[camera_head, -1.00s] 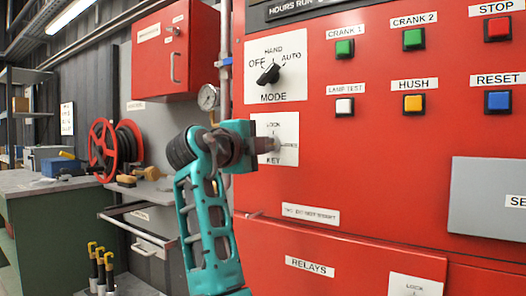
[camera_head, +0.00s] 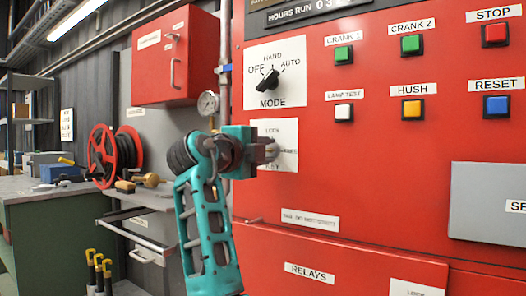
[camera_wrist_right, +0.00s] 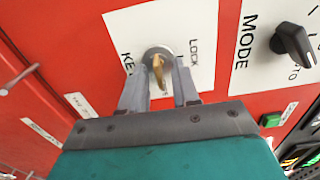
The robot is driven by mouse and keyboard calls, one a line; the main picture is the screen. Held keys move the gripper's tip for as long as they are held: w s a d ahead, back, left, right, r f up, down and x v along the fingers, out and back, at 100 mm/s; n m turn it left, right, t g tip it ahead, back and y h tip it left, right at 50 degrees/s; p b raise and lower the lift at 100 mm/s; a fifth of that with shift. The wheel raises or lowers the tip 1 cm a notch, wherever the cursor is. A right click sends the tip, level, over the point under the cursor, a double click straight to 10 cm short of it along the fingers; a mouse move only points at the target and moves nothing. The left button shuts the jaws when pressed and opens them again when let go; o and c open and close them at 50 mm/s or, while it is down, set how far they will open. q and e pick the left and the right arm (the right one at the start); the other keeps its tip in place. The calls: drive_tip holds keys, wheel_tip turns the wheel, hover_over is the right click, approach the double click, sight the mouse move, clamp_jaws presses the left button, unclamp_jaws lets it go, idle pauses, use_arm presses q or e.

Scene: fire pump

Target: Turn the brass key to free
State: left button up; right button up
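The brass key (camera_wrist_right: 158,72) sits in a round metal lock on a white plate (camera_wrist_right: 190,20) marked LOCK and KEY. In the head view the plate (camera_head: 289,132) is on the red panel below the mode switch, and my gripper hides the key. My right gripper (camera_wrist_right: 160,92) is at the lock in the right wrist view, one finger on each side of the key. The fingers are apart, with a visible gap between the left finger and the key. In the head view the right gripper (camera_head: 271,150) points at the plate from the left. My left gripper is not in view.
The black mode knob (camera_head: 267,79) is just above the key plate. Several push buttons, such as the green one (camera_head: 343,53), are to the right. A pressure gauge (camera_head: 208,103) and pipe stand behind my right arm. A red hose reel (camera_head: 102,156) is at the left.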

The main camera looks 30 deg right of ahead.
drive_tip(key=shift+a, duration=0.15)
use_arm(q)
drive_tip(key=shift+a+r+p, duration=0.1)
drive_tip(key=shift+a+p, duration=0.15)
drive_tip(key=shift+p, duration=0.2)
use_arm(e)
drive_tip(key=v, duration=1.2)
drive_tip(key=shift+s+a, duration=0.2)
drive_tip(key=shift+a, duration=0.1)
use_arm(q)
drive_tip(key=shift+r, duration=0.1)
use_arm(e)
drive_tip(key=shift+f, duration=0.1)
